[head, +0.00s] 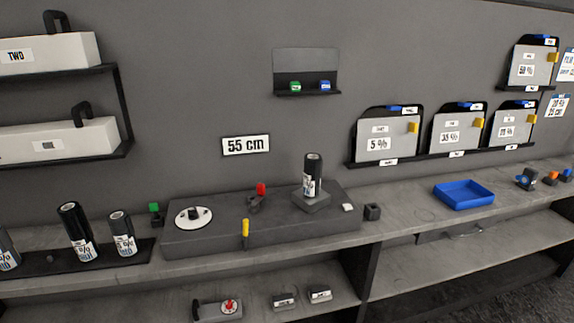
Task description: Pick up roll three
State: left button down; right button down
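Several dark film rolls with white labels stand upright in the head view. One roll (77,232) and a shorter one (123,234) stand on a black tray (60,267) at the left. Another roll (8,250) is cut off by the left edge. A further roll (313,177) stands on a dark square block on the raised grey platform (225,237). The labels are too small to read for certain, so I cannot tell which is roll three. Neither of my grippers is in view.
A white disc (194,217), a red-topped part (260,190) and a yellow-topped part (245,228) are on the platform. A lower shelf (430,265) runs below.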

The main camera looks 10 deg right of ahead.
aim_at(313, 164)
jog(key=u, duration=1.6)
jog(key=k+l, duration=0.1)
jog(key=l, duration=0.35)
jog(key=k+l, duration=0.1)
jog(key=l, duration=0.35)
jog(key=k+l, duration=0.1)
jog(key=l, duration=0.35)
jog(key=k+l, duration=0.15)
jog(key=l, duration=0.3)
